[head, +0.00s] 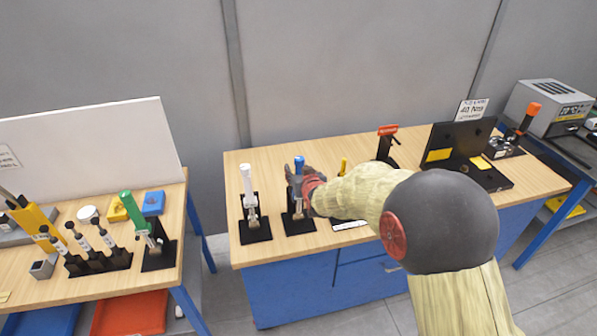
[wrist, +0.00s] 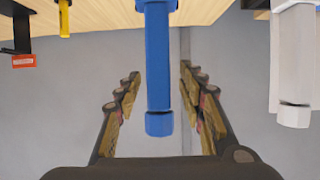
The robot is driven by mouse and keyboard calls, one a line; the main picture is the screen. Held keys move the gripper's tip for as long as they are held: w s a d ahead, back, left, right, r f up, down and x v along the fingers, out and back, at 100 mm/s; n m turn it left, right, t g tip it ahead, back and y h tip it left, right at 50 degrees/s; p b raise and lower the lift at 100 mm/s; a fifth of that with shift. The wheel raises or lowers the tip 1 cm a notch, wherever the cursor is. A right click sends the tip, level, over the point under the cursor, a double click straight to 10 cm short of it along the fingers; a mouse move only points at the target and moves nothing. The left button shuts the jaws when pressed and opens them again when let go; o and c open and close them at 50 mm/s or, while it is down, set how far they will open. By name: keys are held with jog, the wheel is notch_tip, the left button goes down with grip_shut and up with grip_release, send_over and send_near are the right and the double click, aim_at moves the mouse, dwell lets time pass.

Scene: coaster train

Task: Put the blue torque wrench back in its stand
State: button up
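The blue torque wrench (head: 299,161) stands upright at a black stand (head: 299,226) on the wooden bench. Its blue handle (wrist: 158,65) shows large in the wrist view, which appears upside down. My gripper (head: 298,178) is at the handle, with its two fingers on either side of it. Gaps show between the handle and both fingers in the wrist view (wrist: 159,80), so the gripper is open and around the handle without visible contact. My gripper and arm partly hide the wrench's middle in the head view; how it seats in the stand is unclear.
A white-handled wrench (head: 247,185) stands left of the blue one, and also shows in the wrist view (wrist: 294,65). A yellow-handled tool (head: 343,166) and a red-topped tool (head: 387,132) stand to the right. A green-handled wrench (head: 127,207) is on the left bench.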

jog(key=shift+s+f, duration=0.1)
jog(key=shift+f, duration=0.15)
jog(key=shift+s+d+r, duration=0.1)
jog(key=shift+s+r, duration=0.05)
jog(key=shift+r, duration=0.05)
jog(key=v, duration=1.2)
jog(key=s+d+f+g+h, duration=0.1)
jog(key=s+d+f+g, duration=0.15)
jog(key=s+f, duration=0.3)
jog(key=s+d+f+g+h, duration=0.1)
jog(key=s+d+f+g, duration=0.1)
jog(key=s+f+g, duration=0.3)
jog(key=s+d+r+m+b, duration=0.1)
jog(key=s+d+r, duration=0.3)
jog(key=s, duration=0.4)
jog(key=s+d+r+m+h+b, duration=0.1)
jog(key=s+d+r, duration=0.3)
jog(key=s, duration=0.5)
jog(key=s+d+r+m+b, duration=0.1)
jog(key=s+d+r, duration=0.3)
jog(key=s, duration=0.5)
jog(key=d+b, duration=0.1)
jog(key=d, duration=0.1)
jog(key=shift+d+r+h, duration=0.2)
jog(key=shift+d+h, duration=0.1)
